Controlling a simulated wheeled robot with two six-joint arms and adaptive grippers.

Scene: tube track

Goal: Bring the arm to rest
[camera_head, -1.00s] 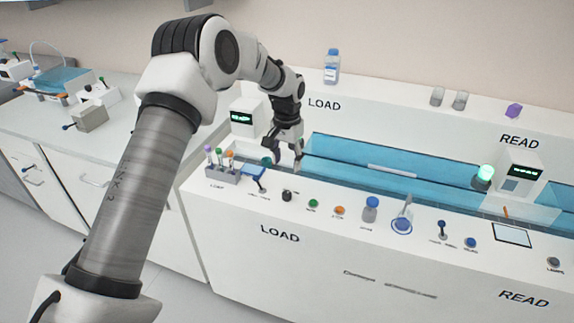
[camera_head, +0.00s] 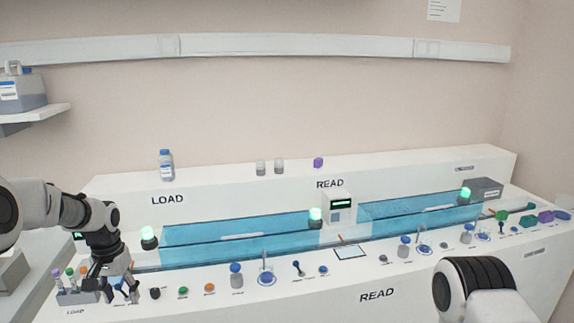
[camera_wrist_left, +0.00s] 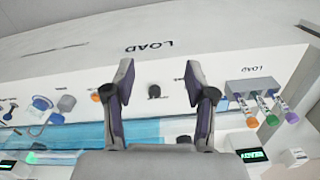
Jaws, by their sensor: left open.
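My left gripper (camera_head: 115,290) is open at the LOAD end of the white bench (camera_head: 330,308) in the head view, just right of the tube rack (camera_head: 78,299). In the left wrist view its two dark fingers (camera_wrist_left: 160,72) are spread apart with nothing held between them. A black knob (camera_wrist_left: 154,90) shows in the gap beyond the fingers. The rack with several capped tubes (camera_wrist_left: 257,86) lies to the right in that view. A link of my right arm (camera_head: 480,290) shows at the lower right of the head view; its gripper is out of frame.
A blue track (camera_head: 240,240) runs along the bench behind a row of knobs and bottles. A reader box (camera_head: 338,207) stands mid-track. A blue-capped bottle (camera_head: 166,165) and a purple block (camera_head: 318,162) are on the back ledge. The space above the bench is clear.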

